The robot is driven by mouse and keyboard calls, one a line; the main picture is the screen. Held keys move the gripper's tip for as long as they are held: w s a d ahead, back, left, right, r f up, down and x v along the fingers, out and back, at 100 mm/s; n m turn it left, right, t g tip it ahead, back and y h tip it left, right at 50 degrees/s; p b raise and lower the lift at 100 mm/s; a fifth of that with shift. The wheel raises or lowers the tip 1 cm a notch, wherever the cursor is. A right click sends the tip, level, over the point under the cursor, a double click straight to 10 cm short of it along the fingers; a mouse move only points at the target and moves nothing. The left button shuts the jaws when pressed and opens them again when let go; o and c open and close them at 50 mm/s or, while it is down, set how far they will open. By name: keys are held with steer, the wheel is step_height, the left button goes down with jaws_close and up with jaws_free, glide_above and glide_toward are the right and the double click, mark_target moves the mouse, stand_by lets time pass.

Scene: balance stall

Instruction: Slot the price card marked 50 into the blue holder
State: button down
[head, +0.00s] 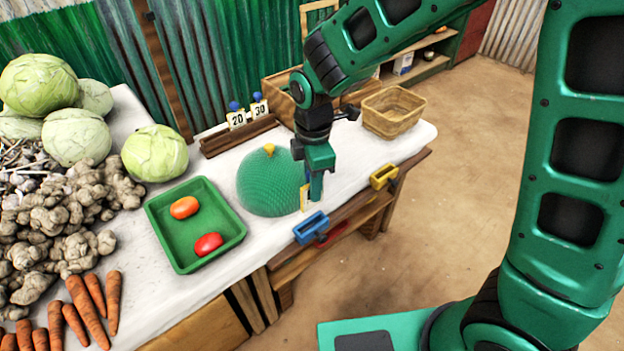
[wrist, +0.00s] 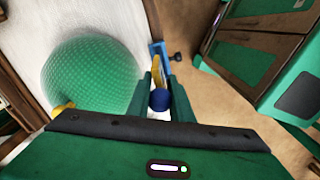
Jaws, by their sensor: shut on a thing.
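My gripper (head: 316,188) is shut on a price card (head: 304,198), above the table's front edge. In the wrist view the card's blue knob (wrist: 159,99) sits between my gripper's two fingers (wrist: 160,84), with its yellowish edge (wrist: 158,70) beyond. Its number cannot be read. The blue holder (head: 311,228) is fixed at the table's front edge, just below and slightly left of my gripper in the head view. In the wrist view the blue holder (wrist: 156,49) shows beyond the card, partly hidden. I cannot tell whether card and holder touch.
A green mesh dome (head: 268,183) stands close left of my gripper. A yellow holder (head: 383,176) is to the right along the edge. Cards marked 20 (head: 237,120) and 30 (head: 260,109) stand in a wooden rack (head: 238,138). A green tray (head: 178,247) holds two tomatoes. A basket (head: 394,110) stands behind.

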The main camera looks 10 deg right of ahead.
mark_target(312, 206)
steer(key=shift+a+f, duration=0.2)
steer(key=shift+f, duration=0.9)
steer(key=shift+s+f, duration=0.1)
steer(key=shift+f, duration=1.45)
steer(key=shift+f, duration=0.2)
steer(key=shift+f, duration=1.3)
steer(key=shift+r, duration=0.1)
